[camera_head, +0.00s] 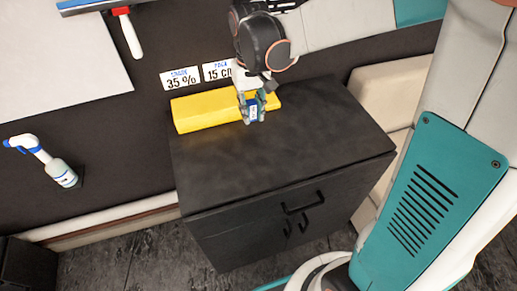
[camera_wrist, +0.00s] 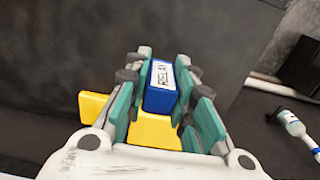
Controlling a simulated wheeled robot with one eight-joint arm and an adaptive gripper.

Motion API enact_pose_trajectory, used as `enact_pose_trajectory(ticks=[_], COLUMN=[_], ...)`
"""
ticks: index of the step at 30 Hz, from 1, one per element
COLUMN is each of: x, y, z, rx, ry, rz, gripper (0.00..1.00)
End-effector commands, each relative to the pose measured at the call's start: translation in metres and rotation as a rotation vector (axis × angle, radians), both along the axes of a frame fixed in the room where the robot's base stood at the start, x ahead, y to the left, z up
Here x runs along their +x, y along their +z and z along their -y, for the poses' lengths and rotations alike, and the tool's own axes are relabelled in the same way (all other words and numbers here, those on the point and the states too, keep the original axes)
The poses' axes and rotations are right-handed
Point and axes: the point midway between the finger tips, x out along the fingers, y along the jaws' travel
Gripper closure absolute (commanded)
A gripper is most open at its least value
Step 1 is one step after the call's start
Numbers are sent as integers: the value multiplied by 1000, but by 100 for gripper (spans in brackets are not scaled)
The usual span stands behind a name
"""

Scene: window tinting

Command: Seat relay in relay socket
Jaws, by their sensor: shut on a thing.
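My gripper (camera_head: 256,108) is shut on a small blue relay (camera_head: 252,114) with a white label. In the wrist view the relay (camera_wrist: 160,88) sits between the teal fingers (camera_wrist: 162,100), its label facing the camera. The gripper is at the back of the black cabinet top, in front of a long yellow block (camera_head: 205,108). Whether the relay touches the cabinet top or hangs above it I cannot tell. The yellow block (camera_wrist: 93,107) also shows behind the fingers in the wrist view. I cannot make out a relay socket in either view.
The black cabinet (camera_head: 275,160) has a clear top at front and right. Two white signs (camera_head: 180,78) stand behind the yellow block. A spray bottle (camera_head: 60,172) stands at left, and a squeegee (camera_head: 130,35) lies beside a white sheet (camera_head: 60,70) at upper left.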

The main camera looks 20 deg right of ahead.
Motion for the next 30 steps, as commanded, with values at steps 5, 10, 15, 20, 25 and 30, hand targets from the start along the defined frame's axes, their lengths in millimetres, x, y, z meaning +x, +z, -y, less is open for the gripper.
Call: enact_pose_trajectory(ticks=[5,10,15,20,25,30], x=[-2,-2,-1,-1,-2,-2], y=[-19,-63,-105,-136,-151,-162], z=[-2,-2,-2,-2,-1,-1], rx=[0,0,0,0,0,0], ry=[-1,0,0,0,0,0], rz=[0,0,0,0,0,0], gripper=[100,100,100,100,100,100])
